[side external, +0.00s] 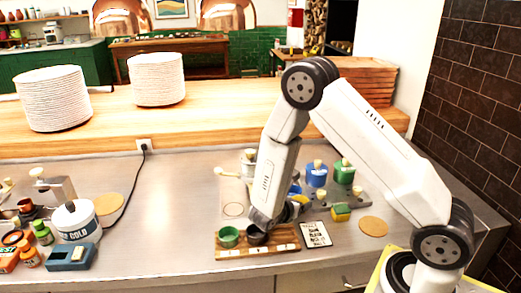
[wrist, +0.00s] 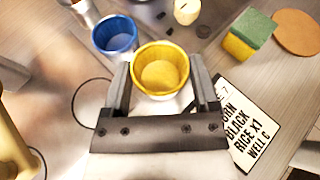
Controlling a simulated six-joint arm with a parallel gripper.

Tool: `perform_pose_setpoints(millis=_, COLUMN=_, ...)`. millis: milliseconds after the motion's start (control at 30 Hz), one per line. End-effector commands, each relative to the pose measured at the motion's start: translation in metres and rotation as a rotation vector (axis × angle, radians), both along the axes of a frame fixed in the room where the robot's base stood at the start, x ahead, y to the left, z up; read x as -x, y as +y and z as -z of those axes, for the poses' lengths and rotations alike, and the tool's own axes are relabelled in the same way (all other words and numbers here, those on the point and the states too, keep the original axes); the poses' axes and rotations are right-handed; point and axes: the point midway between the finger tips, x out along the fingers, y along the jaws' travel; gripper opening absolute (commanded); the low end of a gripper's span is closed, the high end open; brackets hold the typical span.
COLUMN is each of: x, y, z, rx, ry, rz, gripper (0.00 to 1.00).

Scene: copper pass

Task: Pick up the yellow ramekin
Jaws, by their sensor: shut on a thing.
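The yellow ramekin (wrist: 161,66) is between the two fingers of my gripper (wrist: 160,82) in the wrist view. The fingers press on its left and right sides. It is upright and looks empty inside. It appears larger than the blue ramekin (wrist: 115,35) at its upper left. I cannot tell how far its base is above the counter. In the side view my gripper hides much of the yellow ramekin (side external: 299,200), which shows at the right of the wrist.
A wooden tray (side external: 275,249) with a green ramekin (side external: 228,237) and a dark ramekin (side external: 257,235) lies in front. A printed card (wrist: 243,128), a sponge (wrist: 248,36) and a cork coaster (wrist: 298,32) are to the right. Lidded jars stand behind.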

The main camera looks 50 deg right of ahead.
Motion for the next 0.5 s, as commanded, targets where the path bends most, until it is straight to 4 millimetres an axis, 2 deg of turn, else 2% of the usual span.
perform_pose_setpoints(millis=500, x=0.000, y=0.000, z=-0.061, rx=0.001, ry=-0.004, rz=-0.001, gripper=0.07)
